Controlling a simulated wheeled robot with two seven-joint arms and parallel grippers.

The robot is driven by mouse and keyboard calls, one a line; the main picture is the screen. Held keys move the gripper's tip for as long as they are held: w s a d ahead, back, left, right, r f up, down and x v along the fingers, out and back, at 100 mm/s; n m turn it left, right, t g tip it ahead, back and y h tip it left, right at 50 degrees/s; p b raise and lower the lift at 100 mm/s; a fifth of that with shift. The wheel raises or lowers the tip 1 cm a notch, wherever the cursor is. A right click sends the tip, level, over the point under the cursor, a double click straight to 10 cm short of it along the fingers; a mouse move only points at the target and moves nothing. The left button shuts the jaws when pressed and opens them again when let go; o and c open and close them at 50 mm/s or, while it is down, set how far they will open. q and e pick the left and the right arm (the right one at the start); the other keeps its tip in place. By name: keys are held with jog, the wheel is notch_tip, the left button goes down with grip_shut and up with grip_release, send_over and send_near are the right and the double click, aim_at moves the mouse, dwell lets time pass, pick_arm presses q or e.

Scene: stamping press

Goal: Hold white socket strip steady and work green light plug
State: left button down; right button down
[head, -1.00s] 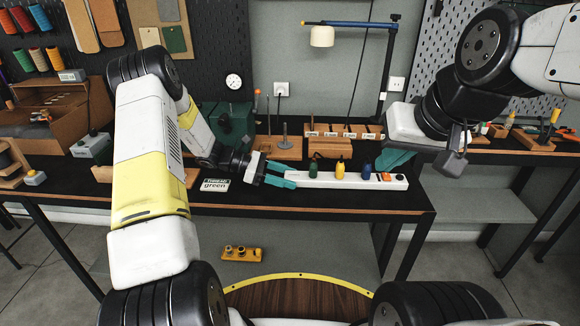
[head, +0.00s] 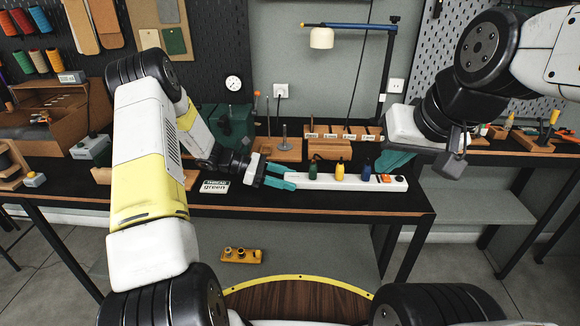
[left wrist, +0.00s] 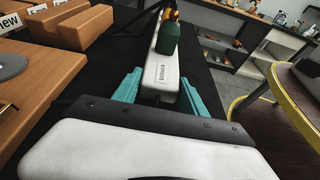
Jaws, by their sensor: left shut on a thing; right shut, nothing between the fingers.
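The white socket strip (head: 355,183) lies along the front of the black bench in the head view. A green plug (head: 313,170), a yellow plug (head: 340,169) and a blue plug (head: 366,171) stand upright on it, with an orange switch (head: 385,179) at its right end. My left gripper (head: 281,176) is shut on the strip's left end. In the left wrist view its teal fingers lie on both sides of the strip (left wrist: 161,76), and the green plug (left wrist: 167,40) stands just beyond. My right gripper (head: 395,160) is shut and empty, above and behind the strip's right end; its fingertips are partly hidden.
A card reading "green" (head: 214,186) stands left of my left gripper. Wooden blocks with labels (head: 343,132) and a tool block (head: 279,147) stand behind the strip. A lamp (head: 322,38) hangs above. The bench front by the strip is clear.

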pick_arm(q)
jog(key=c, duration=0.6)
grip_release()
jog(key=shift+o, duration=0.2)
jog(key=v, duration=1.2)
jog(key=shift+r, duration=0.1)
